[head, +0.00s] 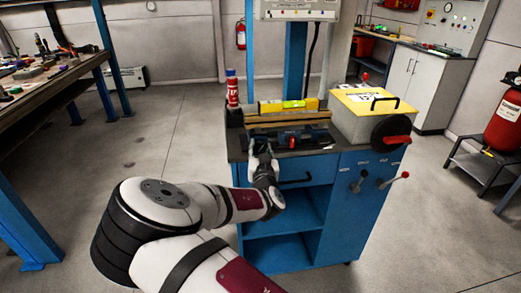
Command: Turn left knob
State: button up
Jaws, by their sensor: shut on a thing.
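My gripper (261,149) reaches the left end of a dark control panel (319,137) on the blue machine's top. Its fingers are closed at the panel's left part, where the left knob sits. The knob itself is mostly hidden behind the fingers, so its angle cannot be told. A small red knob (292,141) shows on the panel to the right of my gripper, apart from it.
A red can (232,88) stands at the top's left corner, beside a yellow level (289,105). Levers (392,181) stick out of the cabinet front (345,220). A workbench (45,85) stands left.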

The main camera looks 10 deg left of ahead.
jog(key=shift+d+m+p, duration=0.2)
jog(key=shift+m+p, duration=0.1)
jog(key=shift+m, duration=0.6)
jog(key=shift+a+m, duration=0.2)
jog(key=shift+m, duration=1.1)
jog(key=o, duration=1.2)
jog(key=shift+c, duration=0.2)
